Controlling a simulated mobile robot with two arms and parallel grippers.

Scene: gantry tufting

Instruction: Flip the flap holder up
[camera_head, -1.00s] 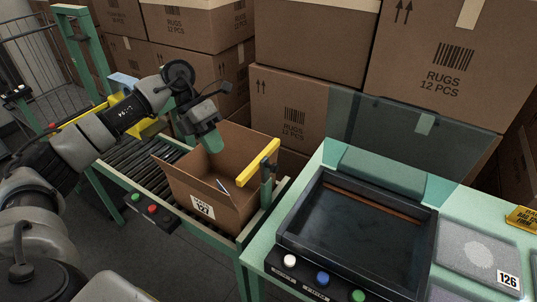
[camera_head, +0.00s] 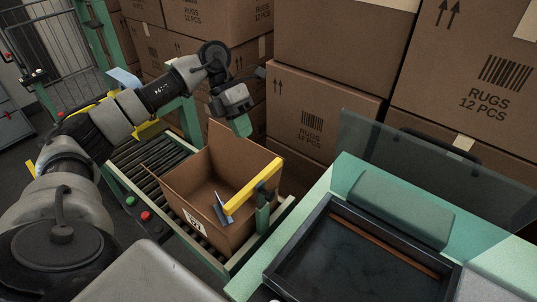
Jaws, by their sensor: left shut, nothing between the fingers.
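The flap holder (camera_head: 254,187) is a yellow bar on a green post at the right side of an open cardboard box (camera_head: 192,178). The bar slants over the box's right edge, with a grey plate at its near, lower end. The box sits on the roller conveyor with its flaps spread and its inside visible. My left gripper (camera_head: 241,127) has green fingertips and points down near the top of the box's back flap, apart from the flap holder. It is shut and empty. I cannot tell whether it touches the flap. My right gripper is out of view.
The roller conveyor (camera_head: 145,157) runs under the box, with green and red buttons on its near side. A green table (camera_head: 330,180) with a dark tray (camera_head: 315,222) and a raised clear panel (camera_head: 430,165) stands right. Stacked rug cartons (camera_head: 320,115) close off the back.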

